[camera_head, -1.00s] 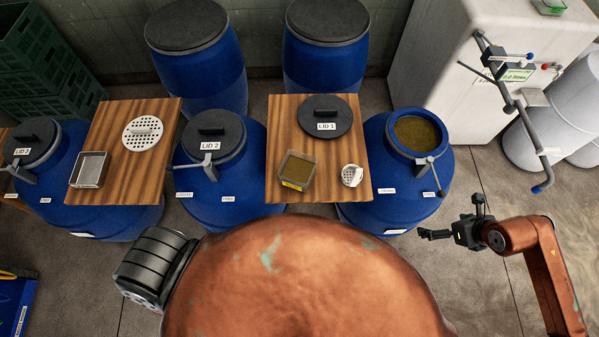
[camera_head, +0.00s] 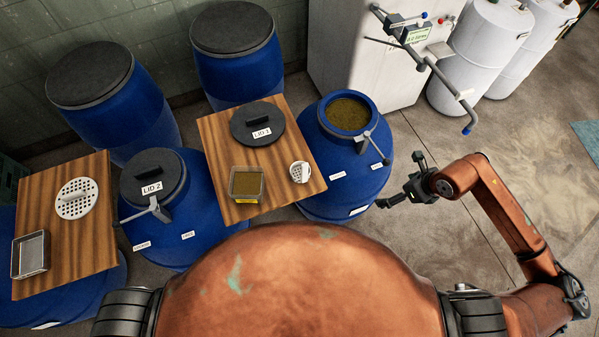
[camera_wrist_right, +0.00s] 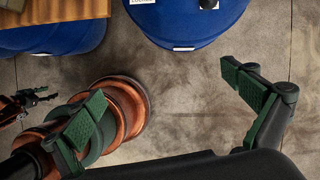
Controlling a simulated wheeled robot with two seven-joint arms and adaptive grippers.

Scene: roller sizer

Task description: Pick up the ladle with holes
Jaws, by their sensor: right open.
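The ladle with holes (camera_head: 300,172) shows in the head view as a small white perforated cup on the right edge of the middle wooden board (camera_head: 222,137). Its handle cannot be made out. My right gripper (camera_head: 400,181) is open and empty, to the right of the open blue drum, with that drum between it and the ladle. In the right wrist view the two fingers of this gripper (camera_wrist_right: 170,108) are spread above bare floor, and the ladle does not show. A small dark gripper, apparently my left one (camera_wrist_right: 35,100), shows at the left edge there, too small to read.
The open blue drum (camera_head: 312,185) has a clamp arm (camera_head: 375,145) sticking out. The LID 2 drum (camera_head: 190,210) stands left. Floor at right (camera_head: 500,140) is clear.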

